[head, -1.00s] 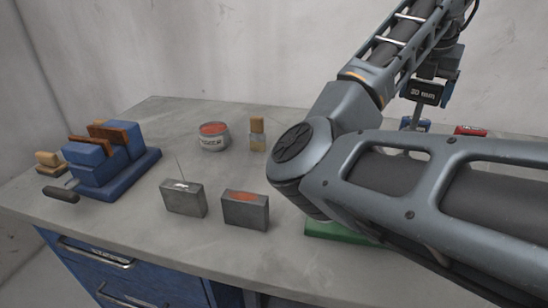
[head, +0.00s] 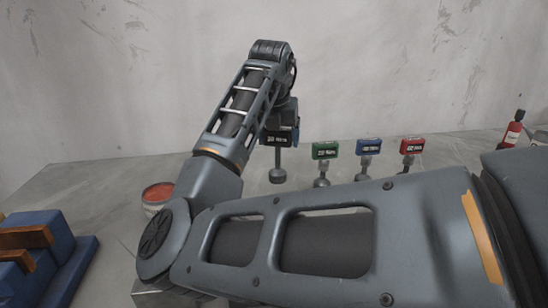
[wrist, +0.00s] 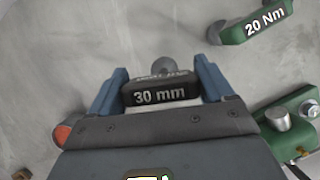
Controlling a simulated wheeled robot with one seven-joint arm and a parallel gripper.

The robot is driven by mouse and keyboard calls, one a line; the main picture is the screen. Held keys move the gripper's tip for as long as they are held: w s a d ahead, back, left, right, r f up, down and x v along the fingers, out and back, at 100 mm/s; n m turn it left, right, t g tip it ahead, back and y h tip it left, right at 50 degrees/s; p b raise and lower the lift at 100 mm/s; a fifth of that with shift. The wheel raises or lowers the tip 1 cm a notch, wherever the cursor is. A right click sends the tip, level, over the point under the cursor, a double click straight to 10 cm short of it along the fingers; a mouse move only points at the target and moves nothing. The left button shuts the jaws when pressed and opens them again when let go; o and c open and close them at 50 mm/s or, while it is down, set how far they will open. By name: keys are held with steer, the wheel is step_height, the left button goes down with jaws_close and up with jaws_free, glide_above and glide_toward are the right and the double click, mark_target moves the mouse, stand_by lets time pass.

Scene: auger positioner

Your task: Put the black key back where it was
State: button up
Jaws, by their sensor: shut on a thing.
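My gripper (wrist: 162,84) is shut on the black key (wrist: 160,94), with one blue finger on each side of its head. I cannot tell whether that end touches the bench. To its right stand a green key (head: 326,151), a blue key (head: 369,147) and a red key (head: 411,146) in a row. The green key also shows in the wrist view (wrist: 257,24), labelled "20 Nm", apart from my gripper.
A green metal fixture (wrist: 292,125) lies right of my gripper in the wrist view. A tin with red contents (head: 157,194) and a blue vise-like block (head: 40,250) are at left. A red bottle (head: 512,130) stands far right. My arm hides the bench's middle.

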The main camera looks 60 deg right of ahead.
mark_target(277, 147)
steer(key=shift+w+f, duration=0.1)
steer(key=shift+f, duration=2.2)
steer(key=shift+f, duration=0.1)
steer(key=o, duration=1.4)
steer(key=v, duration=1.2)
steer(key=shift+r+b, duration=0.25)
steer(key=shift+b, duration=0.05)
